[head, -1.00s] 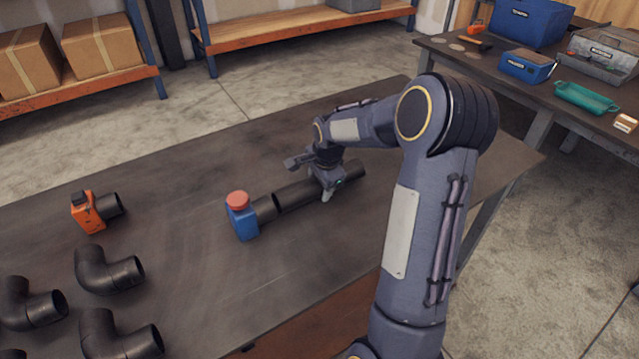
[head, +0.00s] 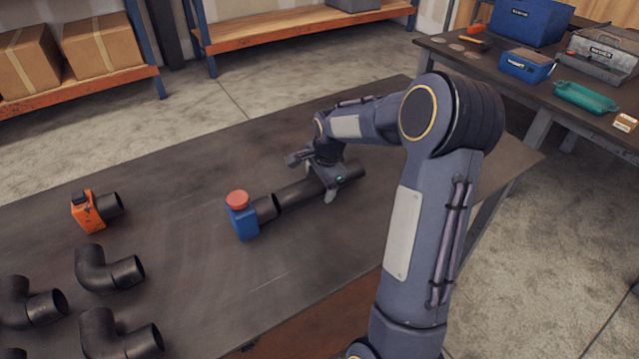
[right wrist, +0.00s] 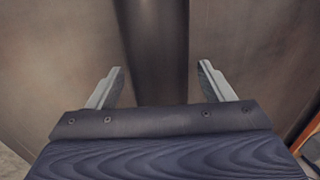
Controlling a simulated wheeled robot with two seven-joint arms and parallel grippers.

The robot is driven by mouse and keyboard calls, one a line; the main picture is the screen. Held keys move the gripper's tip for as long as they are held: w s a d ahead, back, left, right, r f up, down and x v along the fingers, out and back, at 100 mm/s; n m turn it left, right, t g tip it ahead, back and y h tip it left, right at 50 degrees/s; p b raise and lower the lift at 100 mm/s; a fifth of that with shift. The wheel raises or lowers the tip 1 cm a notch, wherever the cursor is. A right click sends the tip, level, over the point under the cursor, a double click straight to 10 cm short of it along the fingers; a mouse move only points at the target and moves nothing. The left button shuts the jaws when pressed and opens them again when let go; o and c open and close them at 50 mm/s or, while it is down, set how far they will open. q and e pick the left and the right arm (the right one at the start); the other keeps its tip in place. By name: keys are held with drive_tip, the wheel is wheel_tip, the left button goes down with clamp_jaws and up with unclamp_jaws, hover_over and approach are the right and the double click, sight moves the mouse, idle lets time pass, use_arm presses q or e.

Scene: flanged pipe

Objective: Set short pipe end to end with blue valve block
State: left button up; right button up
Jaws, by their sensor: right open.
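The short pipe (head: 296,194) is a black tube lying on the dark table. Its left end points at the black stub of the blue valve block (head: 242,221), which has a red cap. The two are roughly in line, with a thin visible seam or gap at the joint; I cannot tell whether they touch. My right gripper (head: 330,188) is above the pipe's right part. In the right wrist view the pipe (right wrist: 155,50) runs between the two open fingertips (right wrist: 160,78), with space on both sides. My left gripper is not in view.
An orange valve block (head: 88,212) with a black stub stands at the left. Several black elbows, one here (head: 108,270), lie at the front left. The table (head: 190,165) is clear behind the pipe. A side table with bins (head: 530,22) stands at the back right.

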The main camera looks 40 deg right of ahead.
drive_tip(key=v, duration=1.1)
drive_tip(key=s+a+f+n+t+y, duration=0.1)
drive_tip(key=s+a+n+y, duration=0.3)
drive_tip(key=s+a+n, duration=1.3)
drive_tip(key=s+a+t, duration=0.1)
drive_tip(key=s+a, duration=0.2)
drive_tip(key=s, duration=0.2)
drive_tip(key=shift+s+f+n+t, duration=0.15)
drive_tip(key=shift+s+n+t, duration=0.1)
drive_tip(key=shift+n+t, duration=0.05)
